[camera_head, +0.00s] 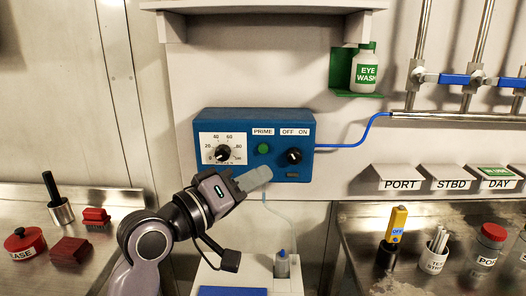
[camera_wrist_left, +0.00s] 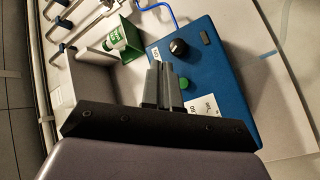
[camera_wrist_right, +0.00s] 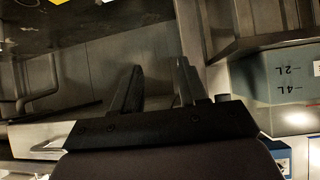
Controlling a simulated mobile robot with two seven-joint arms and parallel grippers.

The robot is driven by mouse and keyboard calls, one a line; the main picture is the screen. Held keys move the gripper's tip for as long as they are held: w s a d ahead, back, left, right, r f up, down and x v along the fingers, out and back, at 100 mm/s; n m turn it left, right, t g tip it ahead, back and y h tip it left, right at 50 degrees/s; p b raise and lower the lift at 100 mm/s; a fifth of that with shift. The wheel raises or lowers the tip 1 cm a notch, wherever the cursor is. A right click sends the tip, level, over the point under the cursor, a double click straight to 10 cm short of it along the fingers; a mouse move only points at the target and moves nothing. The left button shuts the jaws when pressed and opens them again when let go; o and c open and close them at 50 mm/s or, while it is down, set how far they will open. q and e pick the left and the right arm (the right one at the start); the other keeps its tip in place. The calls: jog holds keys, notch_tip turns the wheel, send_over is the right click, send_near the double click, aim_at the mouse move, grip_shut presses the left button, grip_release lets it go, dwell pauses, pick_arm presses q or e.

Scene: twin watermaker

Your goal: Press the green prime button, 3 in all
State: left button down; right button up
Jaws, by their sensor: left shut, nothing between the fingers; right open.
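The green prime button (camera_head: 263,149) sits on the front of a blue control box (camera_head: 240,176) under a PRIME label (camera_head: 263,132). My left gripper (camera_head: 268,172) is shut and empty, its fingertips in front of the box, below and slightly right of the button in the head view. In the left wrist view the green button (camera_wrist_left: 184,83) shows just beside the tips of the shut left fingers (camera_wrist_left: 162,66). I cannot tell whether they touch the box. My right gripper (camera_wrist_right: 158,78) is open and empty in the right wrist view, away from the box.
The box also has a dial (camera_head: 223,153) at left and an OFF/ON knob (camera_head: 294,156) at right. A blue hose (camera_head: 352,145) leaves its right side. An eye wash bottle (camera_head: 364,68) is above right. A small bottle (camera_head: 282,264) stands below, and a jug with level marks (camera_wrist_right: 291,85) shows beside the right gripper.

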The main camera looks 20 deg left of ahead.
aim_at(263, 148)
pick_arm(q)
jog(key=w+a+b, duration=0.1)
jog(key=w+a, duration=0.1)
jog(key=w, duration=0.5)
dwell(2.0)
jog(key=shift+w+a, duration=0.15)
jog(key=shift+w, duration=0.2)
jog(key=shift+w+a, duration=0.15)
jog(key=shift+w, duration=0.3)
dwell(0.6)
jog(key=shift+s, duration=0.1)
jog(key=shift+s+d+p, duration=0.25)
jog(key=shift+s+p, duration=0.35)
jog(key=shift+s, duration=0.15)
